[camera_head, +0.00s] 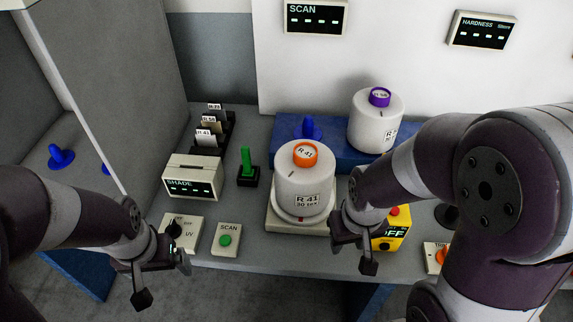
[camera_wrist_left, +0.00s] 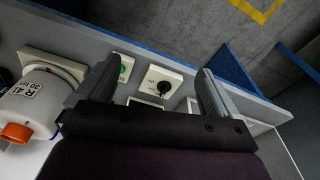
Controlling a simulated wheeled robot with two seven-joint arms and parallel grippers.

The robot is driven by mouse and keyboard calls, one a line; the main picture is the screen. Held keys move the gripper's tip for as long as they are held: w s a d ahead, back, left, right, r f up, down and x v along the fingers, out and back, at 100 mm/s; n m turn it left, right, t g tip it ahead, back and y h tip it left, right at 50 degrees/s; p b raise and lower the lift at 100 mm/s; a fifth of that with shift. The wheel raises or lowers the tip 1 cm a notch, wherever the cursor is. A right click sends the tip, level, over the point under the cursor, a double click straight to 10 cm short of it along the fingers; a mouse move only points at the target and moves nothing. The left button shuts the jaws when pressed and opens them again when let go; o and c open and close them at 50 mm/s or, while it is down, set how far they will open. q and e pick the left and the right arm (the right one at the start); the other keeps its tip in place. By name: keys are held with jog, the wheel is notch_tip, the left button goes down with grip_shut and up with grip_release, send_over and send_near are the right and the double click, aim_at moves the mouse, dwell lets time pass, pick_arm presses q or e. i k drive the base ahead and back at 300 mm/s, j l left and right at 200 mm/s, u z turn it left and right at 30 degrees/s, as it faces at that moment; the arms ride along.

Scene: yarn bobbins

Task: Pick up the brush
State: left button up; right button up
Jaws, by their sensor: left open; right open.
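A green upright handle (camera_head: 247,162) stands in a small black base (camera_head: 248,178) on the grey bench, right of the SHADE box. It is the only brush-like thing I see; no bristles show. My left gripper (camera_head: 163,278) is open and empty, in front of the bench's front edge, left of and nearer than the green handle. In the left wrist view its two fingers (camera_wrist_left: 155,85) stand apart over the UV switch box (camera_wrist_left: 159,80). The green handle does not show in that view. My right gripper (camera_head: 357,252) is open and empty, right of the white bobbin.
A white R 41 bobbin (camera_head: 303,188) with an orange cap stands on a pale base. Another bobbin (camera_head: 375,120) with a purple cap stands on a blue block (camera_head: 346,152).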

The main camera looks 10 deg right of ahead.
aim_at(248, 173)
jog(key=i+l+u, duration=0.1)
jog(key=u, duration=0.3)
jog(key=i+l+u, duration=0.1)
jog(key=u, duration=0.3)
jog(key=l+u, duration=0.15)
jog(key=u, duration=0.25)
jog(key=l+u, duration=0.2)
jog(key=u, duration=0.2)
jog(key=i, duration=0.05)
